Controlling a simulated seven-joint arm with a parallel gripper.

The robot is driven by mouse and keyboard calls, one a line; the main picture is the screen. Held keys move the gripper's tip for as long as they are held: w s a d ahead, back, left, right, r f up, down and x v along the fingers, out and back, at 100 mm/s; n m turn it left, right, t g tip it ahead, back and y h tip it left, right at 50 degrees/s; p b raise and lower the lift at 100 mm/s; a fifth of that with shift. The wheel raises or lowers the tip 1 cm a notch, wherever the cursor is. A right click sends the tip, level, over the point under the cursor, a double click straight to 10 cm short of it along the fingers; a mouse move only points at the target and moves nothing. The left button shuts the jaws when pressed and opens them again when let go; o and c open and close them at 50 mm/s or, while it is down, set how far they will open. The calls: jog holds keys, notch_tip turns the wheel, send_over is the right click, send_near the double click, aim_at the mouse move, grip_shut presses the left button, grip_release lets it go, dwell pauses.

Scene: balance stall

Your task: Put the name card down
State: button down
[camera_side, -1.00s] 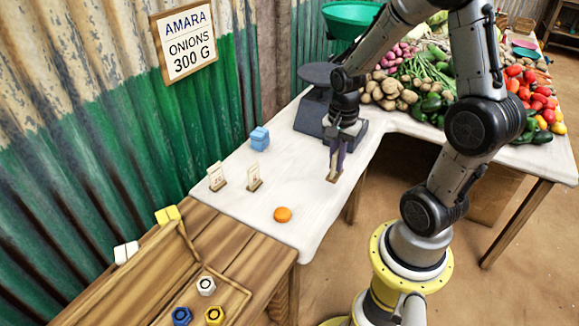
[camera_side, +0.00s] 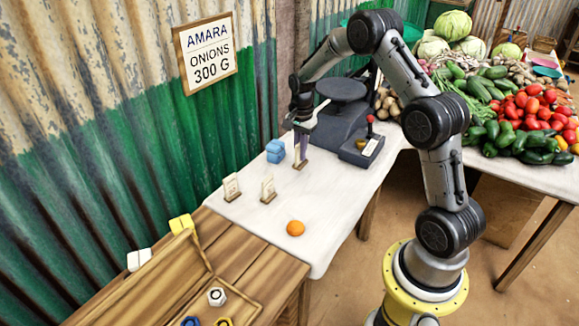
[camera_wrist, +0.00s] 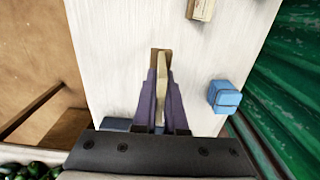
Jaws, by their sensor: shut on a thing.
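My gripper (camera_side: 302,140) is shut on a name card with a wooden foot (camera_side: 300,164). In the wrist view the pale edge of the name card (camera_wrist: 160,92) stands between my two purple-looking fingers, its foot beyond the tips. The card is upright, low over the white tabletop. I cannot tell whether its foot touches the cloth. Two other name cards stand on the table to the left, one (camera_side: 231,188) nearer the wall and one (camera_side: 268,189) beside it.
A blue block (camera_side: 275,151) sits just left of the held card, also in the wrist view (camera_wrist: 224,97). A dark scale (camera_side: 345,125) stands to the right. An orange disc (camera_side: 295,228) lies near the front. A wooden tray (camera_side: 228,285) holds several nuts. Vegetables lie at back right.

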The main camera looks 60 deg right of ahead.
jog(key=w+f, duration=0.1)
jog(key=f, duration=0.1)
jog(key=w+d+f, duration=0.1)
jog(key=w, duration=0.1)
jog(key=w+d+f, duration=0.1)
jog(key=w+f, duration=0.1)
jog(key=shift+d+f, duration=0.25)
jog(key=shift+f, duration=0.05)
jog(key=shift+w+d+f, duration=0.15)
jog(key=shift+w+f, duration=0.25)
jog(key=shift+f, duration=1.6)
jog(key=shift+f, duration=0.15)
jog(key=c, duration=1)
grip_release()
